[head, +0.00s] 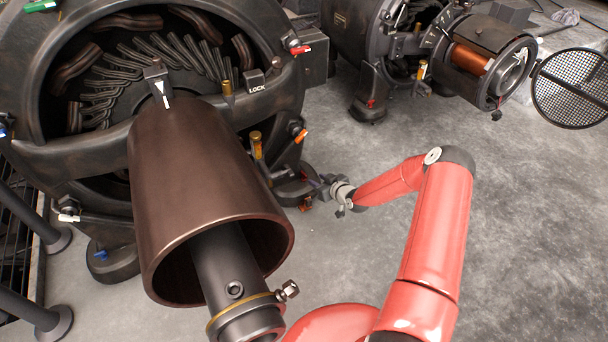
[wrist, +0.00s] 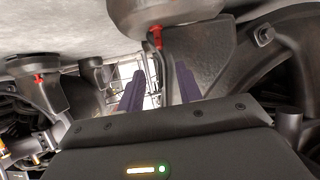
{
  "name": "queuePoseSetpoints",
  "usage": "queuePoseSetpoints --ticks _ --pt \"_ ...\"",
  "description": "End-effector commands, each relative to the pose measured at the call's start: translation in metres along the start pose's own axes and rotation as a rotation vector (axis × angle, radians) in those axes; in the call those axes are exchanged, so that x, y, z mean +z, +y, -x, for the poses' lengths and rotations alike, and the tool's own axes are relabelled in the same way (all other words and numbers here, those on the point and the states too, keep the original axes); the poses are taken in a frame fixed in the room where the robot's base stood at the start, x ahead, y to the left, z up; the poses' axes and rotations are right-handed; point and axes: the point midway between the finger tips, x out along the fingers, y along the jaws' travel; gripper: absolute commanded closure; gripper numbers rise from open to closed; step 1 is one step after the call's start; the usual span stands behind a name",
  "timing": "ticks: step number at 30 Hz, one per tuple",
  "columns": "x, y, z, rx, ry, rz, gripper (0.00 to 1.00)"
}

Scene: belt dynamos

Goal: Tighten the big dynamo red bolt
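The big dynamo (head: 60,165) fills the left of the head view, a dark round housing with a brown cylinder in front. A small red piece (head: 305,204) shows low by its right foot, partly hidden by my gripper. In the wrist view a red bolt (wrist: 155,38) sits at a dark foot, ahead of and above my fingertips in the picture. My gripper (head: 318,186) is beside that foot. In the wrist view its two dark fingers (wrist: 160,80) are apart with nothing between them; no contact with the bolt shows. A red-tipped handle (head: 300,50) is higher on the housing.
A smaller dynamo (head: 375,45) stands at the back right, with a red bolt (head: 370,103) on its foot. A round mesh cover (head: 572,88) is at the far right. A shaft (head: 228,265) sticks out of the brown cylinder. Grey floor (head: 530,230) is clear on the right.

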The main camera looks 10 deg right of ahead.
Motion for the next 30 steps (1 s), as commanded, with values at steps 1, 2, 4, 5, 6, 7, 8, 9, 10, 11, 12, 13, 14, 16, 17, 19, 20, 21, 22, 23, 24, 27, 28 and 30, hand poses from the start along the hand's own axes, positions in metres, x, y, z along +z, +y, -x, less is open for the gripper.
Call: queuePoseSetpoints --ticks 1,2,4,5,6,7,8,9,10,11,12,13,14,16,17,19,20,21,22,23,24,27,28,30 --pt "0.006 0.000 -0.003 0.003 0.017 -0.010 0.65" --pt "0.008 -0.001 -0.004 0.003 0.023 -0.014 0.65" --pt "0.009 -0.001 -0.007 0.005 0.033 -0.017 0.65" --pt "0.010 -0.001 -0.010 0.005 0.035 -0.017 0.65" --pt "0.010 -0.001 -0.014 0.005 0.035 -0.017 0.65" --pt "0.010 -0.001 -0.017 0.004 0.034 -0.017 0.65" --pt "0.010 -0.001 -0.022 0.005 0.035 -0.017 0.65" --pt "0.010 -0.001 -0.028 0.005 0.035 -0.017 0.65" --pt "0.010 -0.001 -0.034 0.004 0.034 -0.017 0.65" --pt "0.010 -0.002 -0.039 0.004 0.034 -0.017 0.65" --pt "0.010 -0.001 -0.045 0.005 0.034 -0.016 0.65" --pt "0.010 -0.001 -0.050 0.004 0.033 -0.016 0.65" --pt "0.010 -0.001 -0.055 0.004 0.033 -0.015 0.65" --pt "0.009 -0.001 -0.065 0.004 0.033 -0.016 0.65" --pt "0.009 -0.001 -0.068 0.004 0.033 -0.016 0.65" --pt "0.008 -0.001 -0.075 0.004 0.033 -0.017 0.65" --pt "0.008 -0.001 -0.077 0.005 0.032 -0.017 0.65" --pt "0.008 -0.001 -0.079 0.004 0.031 -0.017 0.65" --pt "0.008 -0.001 -0.081 0.004 0.030 -0.017 0.65" --pt "0.008 -0.001 -0.081 0.005 0.030 -0.017 0.65" --pt "0.008 0.000 -0.082 0.005 0.030 -0.017 0.65" --pt "0.007 0.000 -0.082 0.005 0.030 -0.017 0.65" --pt "0.007 0.000 -0.082 0.005 0.030 -0.017 0.65" --pt "0.007 0.000 -0.082 0.005 0.030 -0.017 0.65"
